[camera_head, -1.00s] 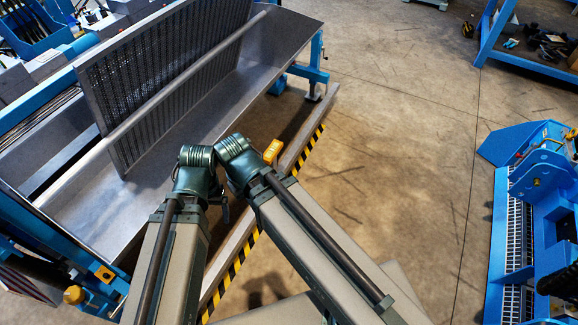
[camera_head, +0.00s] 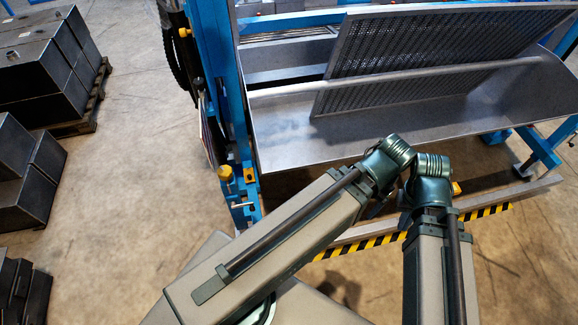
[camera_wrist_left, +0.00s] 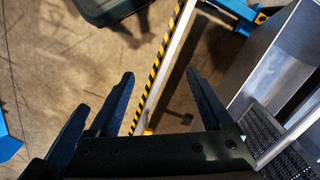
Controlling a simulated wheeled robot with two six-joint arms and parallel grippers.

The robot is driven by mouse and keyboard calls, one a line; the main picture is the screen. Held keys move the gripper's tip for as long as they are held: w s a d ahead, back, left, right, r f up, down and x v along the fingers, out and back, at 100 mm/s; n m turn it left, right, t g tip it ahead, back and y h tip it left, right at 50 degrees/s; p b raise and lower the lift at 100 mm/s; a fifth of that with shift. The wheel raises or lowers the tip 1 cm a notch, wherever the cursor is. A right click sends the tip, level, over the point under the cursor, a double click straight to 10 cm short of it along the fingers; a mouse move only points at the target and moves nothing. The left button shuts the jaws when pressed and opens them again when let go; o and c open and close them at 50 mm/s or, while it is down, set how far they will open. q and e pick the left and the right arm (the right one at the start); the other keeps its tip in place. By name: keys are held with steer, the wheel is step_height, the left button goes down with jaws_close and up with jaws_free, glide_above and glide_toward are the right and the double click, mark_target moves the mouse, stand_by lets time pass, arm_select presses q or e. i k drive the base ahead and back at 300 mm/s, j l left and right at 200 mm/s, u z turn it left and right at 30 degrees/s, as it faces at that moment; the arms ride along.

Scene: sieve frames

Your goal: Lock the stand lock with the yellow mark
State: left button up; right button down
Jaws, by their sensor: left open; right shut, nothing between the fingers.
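No part reads clearly as a stand lock. Yellow parts on the blue stand are a round yellow knob (camera_head: 225,173) and a small yellow plate (camera_head: 249,175) at its near left corner. A yellow block (camera_head: 456,188) sits by the floor rail, just right of my right wrist. My left gripper shows in the left wrist view (camera_wrist_left: 138,77) with its dark fingers spread and empty above the floor. My right gripper (camera_head: 405,197) is shut, mostly hidden behind its wrist in the head view. Both wrists are in front of the tray, apart from the knob.
The metal tray (camera_head: 300,150) with a perforated sieve screen (camera_head: 410,42) spans the stand. A floor rail with yellow-black stripes (camera_head: 380,241) runs along its front. Dark crates (camera_head: 40,70) stand at the left. Open floor (camera_head: 130,200) lies between crates and stand.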

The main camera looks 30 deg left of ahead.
mark_target(252, 208)
steer(key=u, duration=1.7)
steer(key=j+z, duration=0.2)
